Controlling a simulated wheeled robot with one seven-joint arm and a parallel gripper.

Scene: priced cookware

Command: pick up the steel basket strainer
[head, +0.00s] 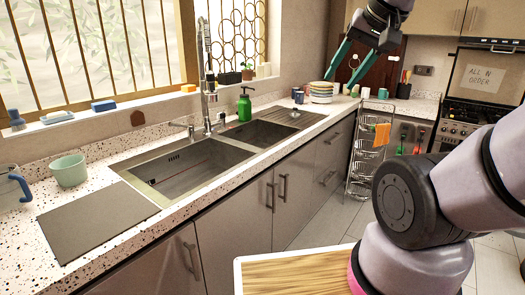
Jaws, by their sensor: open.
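My gripper (341,80), with two teal fingers, is at the upper middle of the head view. Its fingers point down and stand apart, with nothing seen between them. It appears above the far part of the counter, near the stacked plates. A small dark round thing (152,181) lies at the left end of the larger sink basin (185,176). It is too small to tell whether it is the strainer or a drain.
A green soap bottle (244,106) and tall tap (208,90) stand behind the sink. Stacked plates (321,92) and small cups are at the counter's far end. A wire rack (362,160) with an orange cloth stands beyond the cabinets. A mint cup (69,171) is at left.

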